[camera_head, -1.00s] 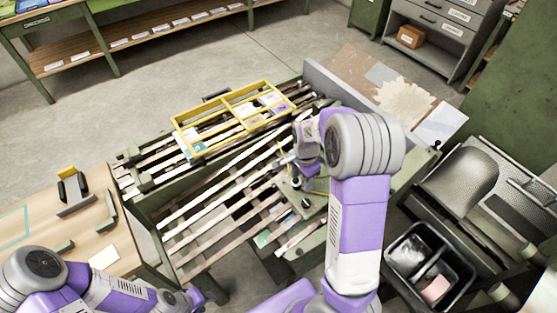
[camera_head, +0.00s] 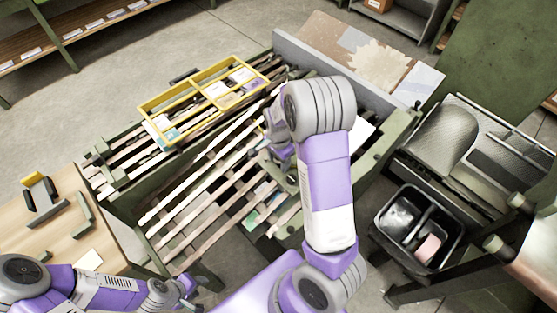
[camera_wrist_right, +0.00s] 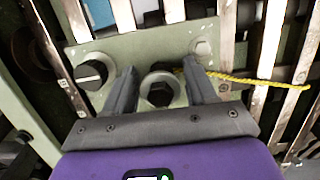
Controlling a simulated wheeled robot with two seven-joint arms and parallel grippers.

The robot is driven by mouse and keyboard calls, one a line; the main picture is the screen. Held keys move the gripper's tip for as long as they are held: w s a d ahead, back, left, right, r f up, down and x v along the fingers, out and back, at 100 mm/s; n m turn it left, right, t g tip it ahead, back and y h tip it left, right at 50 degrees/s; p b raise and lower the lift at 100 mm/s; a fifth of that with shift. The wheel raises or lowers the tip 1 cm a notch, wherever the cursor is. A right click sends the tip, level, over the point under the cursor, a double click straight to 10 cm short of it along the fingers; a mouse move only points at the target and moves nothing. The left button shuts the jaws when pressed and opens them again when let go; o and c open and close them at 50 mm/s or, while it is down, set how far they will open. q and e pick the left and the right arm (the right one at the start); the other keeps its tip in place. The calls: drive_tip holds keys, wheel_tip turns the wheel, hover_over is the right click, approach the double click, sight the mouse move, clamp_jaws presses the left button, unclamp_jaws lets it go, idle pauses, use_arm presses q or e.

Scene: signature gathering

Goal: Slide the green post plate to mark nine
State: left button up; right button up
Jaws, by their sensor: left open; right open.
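The green post plate (camera_wrist_right: 140,48) lies across the slatted bed and fills the upper middle of the right wrist view. It carries a black-faced knob (camera_wrist_right: 90,74), a central round post (camera_wrist_right: 160,90) with a dark hexagonal middle, and a bolt head at its right. My right gripper (camera_wrist_right: 160,68) is open, with one finger on each side of the central post; I cannot tell if they touch it. In the head view my right arm hides most of the plate. My left gripper (camera_head: 188,291) is open and empty, low at the left. I cannot read any mark numbers.
Pale slats (camera_head: 200,180) run diagonally across the green frame. A yellow divided frame (camera_head: 205,97) lies over its far side. A yellow cord (camera_wrist_right: 255,80) stretches right from the post. A wooden table (camera_head: 50,225) stands left; a black bin (camera_head: 417,228) stands right.

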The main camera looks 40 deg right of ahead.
clamp_jaws()
drive_tip(key=a, duration=0.2)
drive_tip(key=a+p, duration=0.1)
drive_tip(key=a, duration=0.2)
drive_tip(key=a+f+p, duration=0.1)
drive_tip(key=a, duration=0.1)
drive_tip(key=shift+s+a, duration=0.15)
drive_tip(key=shift+s, duration=0.15)
drive_tip(key=shift+a+f, duration=0.2)
drive_tip(key=shift+a, duration=0.15)
unclamp_jaws()
drive_tip(key=shift+r, duration=0.1)
